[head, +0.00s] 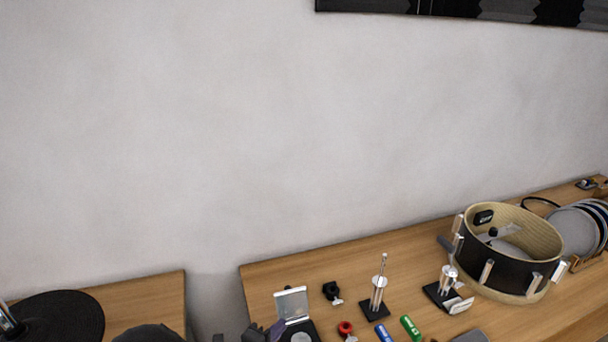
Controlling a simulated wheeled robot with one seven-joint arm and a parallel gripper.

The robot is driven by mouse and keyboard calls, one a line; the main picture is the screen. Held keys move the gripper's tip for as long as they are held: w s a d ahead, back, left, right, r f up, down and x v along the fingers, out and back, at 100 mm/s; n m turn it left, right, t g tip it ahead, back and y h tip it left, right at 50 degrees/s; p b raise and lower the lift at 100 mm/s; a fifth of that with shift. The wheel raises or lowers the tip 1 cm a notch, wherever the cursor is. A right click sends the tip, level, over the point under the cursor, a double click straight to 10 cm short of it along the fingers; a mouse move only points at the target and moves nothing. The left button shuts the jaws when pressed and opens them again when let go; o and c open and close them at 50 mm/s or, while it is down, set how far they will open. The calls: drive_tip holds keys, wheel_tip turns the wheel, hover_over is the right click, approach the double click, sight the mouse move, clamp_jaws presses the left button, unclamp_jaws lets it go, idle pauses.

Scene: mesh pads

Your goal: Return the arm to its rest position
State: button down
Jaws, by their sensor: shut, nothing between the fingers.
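My gripper (268,331) shows only as a small dark shape at the bottom edge, left of centre, mostly cut off by the frame. It is shut with nothing between its fingers. It appears over the left front part of the wooden table, beside a small open case with a clear lid (291,304). A dark rounded shape (150,334) at the bottom edge looks like part of my arm. The rest of the arm is out of view.
The right table (350,258) holds a drum shell (514,268), two metal posts (377,294) (447,281), a black clamp (331,290), and red, blue and green (410,326) small parts. A black round pad (58,318) lies on the left table. A gap separates the tables.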

drive_tip(key=s+d+r+m+g, duration=0.1)
drive_tip(key=s+d+m+g, duration=0.4)
drive_tip(key=d+m, duration=0.55)
drive_tip(key=s+d+r+m+g, duration=0.2)
drive_tip(key=d+m+g, duration=0.55)
drive_tip(key=m, duration=0.65)
drive_tip(key=s+d+r+m+y, duration=0.2)
drive_tip(key=r+m+y, duration=0.1)
drive_tip(key=m, duration=0.9)
drive_tip(key=s+d+r+m+t+y, duration=0.1)
drive_tip(key=s+d+r+m+y, duration=0.1)
drive_tip(key=m, duration=1.1)
wheel_tip(320, 180, up, 3)
drive_tip(key=d+y, duration=0.1)
drive_tip(key=y, duration=0.1)
drive_tip(key=shift+s+d+f+y, duration=0.15)
drive_tip(key=shift+y, duration=0.15)
